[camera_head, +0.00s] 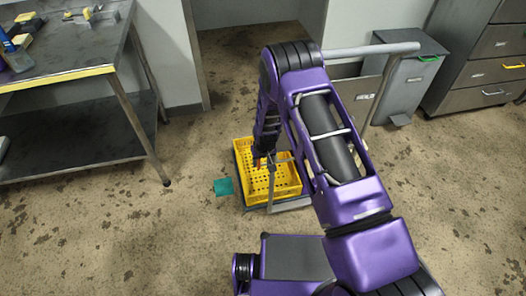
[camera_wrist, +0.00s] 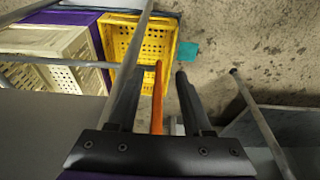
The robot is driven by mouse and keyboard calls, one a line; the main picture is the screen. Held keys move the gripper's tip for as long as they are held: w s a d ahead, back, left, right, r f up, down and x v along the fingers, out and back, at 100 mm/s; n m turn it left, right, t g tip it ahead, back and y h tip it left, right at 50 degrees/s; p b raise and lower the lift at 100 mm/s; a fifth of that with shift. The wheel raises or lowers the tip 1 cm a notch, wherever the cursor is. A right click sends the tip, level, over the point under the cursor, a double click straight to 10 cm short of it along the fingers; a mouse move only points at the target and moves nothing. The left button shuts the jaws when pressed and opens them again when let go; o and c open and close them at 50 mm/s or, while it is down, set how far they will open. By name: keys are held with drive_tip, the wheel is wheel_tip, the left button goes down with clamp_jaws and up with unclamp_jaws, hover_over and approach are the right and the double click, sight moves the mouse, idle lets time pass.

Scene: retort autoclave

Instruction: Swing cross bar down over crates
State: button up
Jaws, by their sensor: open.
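A yellow perforated crate (camera_head: 288,193) sits low on the floor side of my arm; it also shows at the top of the wrist view (camera_wrist: 183,42). A thin grey bar (camera_wrist: 142,38) crosses over this crate and runs down beside my left finger; it looks like the cross bar. An orange rod-like piece (camera_wrist: 157,98), possibly its grip, stands between my fingers in the wrist view. My gripper (camera_wrist: 160,74) is open, with its fingers on either side of the orange piece. Contact cannot be told. In the head view, my arm hides much of the gripper and bar.
Cream crates (camera_wrist: 48,44) stand left of the yellow one in the wrist view. A teal patch (camera_head: 223,186) lies on the floor. A workbench (camera_head: 75,85) stands at left, a grey bin (camera_head: 408,82) and drawer cabinet (camera_head: 484,67) at right. Floor between is open.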

drive_tip(key=p+v, duration=0.2)
drive_tip(key=v, duration=1.4)
drive_tip(key=shift+s, duration=0.15)
drive_tip(key=shift+r, duration=0.1)
